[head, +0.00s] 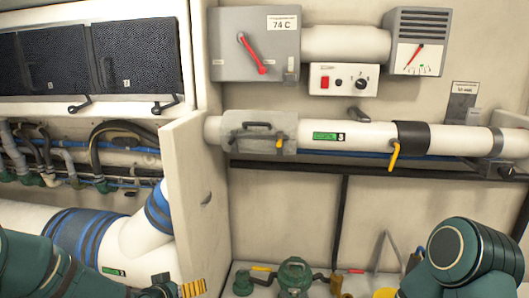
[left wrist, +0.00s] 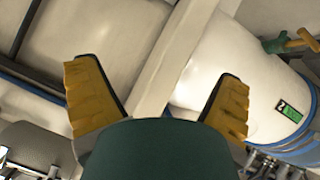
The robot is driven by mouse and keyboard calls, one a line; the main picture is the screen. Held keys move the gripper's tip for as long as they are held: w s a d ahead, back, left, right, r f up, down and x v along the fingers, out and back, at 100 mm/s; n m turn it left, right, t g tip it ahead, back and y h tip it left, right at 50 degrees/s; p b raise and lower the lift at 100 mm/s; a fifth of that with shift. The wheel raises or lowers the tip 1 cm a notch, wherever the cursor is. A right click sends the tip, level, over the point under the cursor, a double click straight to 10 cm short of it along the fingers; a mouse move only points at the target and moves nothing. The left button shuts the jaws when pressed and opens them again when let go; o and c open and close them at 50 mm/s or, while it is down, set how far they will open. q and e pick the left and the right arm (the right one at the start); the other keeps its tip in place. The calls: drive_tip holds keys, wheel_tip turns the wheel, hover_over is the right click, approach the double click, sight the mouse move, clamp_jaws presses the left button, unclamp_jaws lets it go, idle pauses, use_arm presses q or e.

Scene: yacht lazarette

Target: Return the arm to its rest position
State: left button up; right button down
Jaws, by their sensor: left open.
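My left gripper (head: 192,288) shows at the bottom edge of the head view, at the end of my teal left arm (head: 40,265). In the left wrist view the left gripper (left wrist: 162,90) has its two yellow fingers spread wide, with nothing between them. Behind the fingers are a pale upright panel edge and a white pipe with blue bands (left wrist: 232,65). My teal right arm (head: 465,255) is folded at the lower right of the head view. A bit of yellow at its lower left may be the right gripper; its jaws cannot be made out.
A pale partition (head: 195,200) stands close beyond my left gripper. A large white pipe with blue bands (head: 75,232) lies left of it. A long white pipe (head: 350,136) with a yellow lever crosses the back wall. A green fitting (head: 294,272) stands low in the middle.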

use_arm(q)
drive_tip(key=s+d+f+g+b, duration=0.1)
drive_tip(key=s+d+f+g, duration=0.3)
drive_tip(key=s+f, duration=0.6)
drive_tip(key=s+d+f+g+b, duration=0.2)
drive_tip(key=s+d+f+g, duration=0.2)
drive_tip(key=s+d+f, duration=0.3)
drive_tip(key=s+f, duration=0.4)
drive_tip(key=f, duration=0.1)
drive_tip(key=shift+s+d+h, duration=0.25)
drive_tip(key=shift+d+h, duration=0.05)
use_arm(e)
wheel_tip(320, 180, down, 4)
drive_tip(key=shift+a+f, duration=0.1)
drive_tip(key=shift+f, duration=0.1)
use_arm(q)
drive_tip(key=shift+w, duration=0.1)
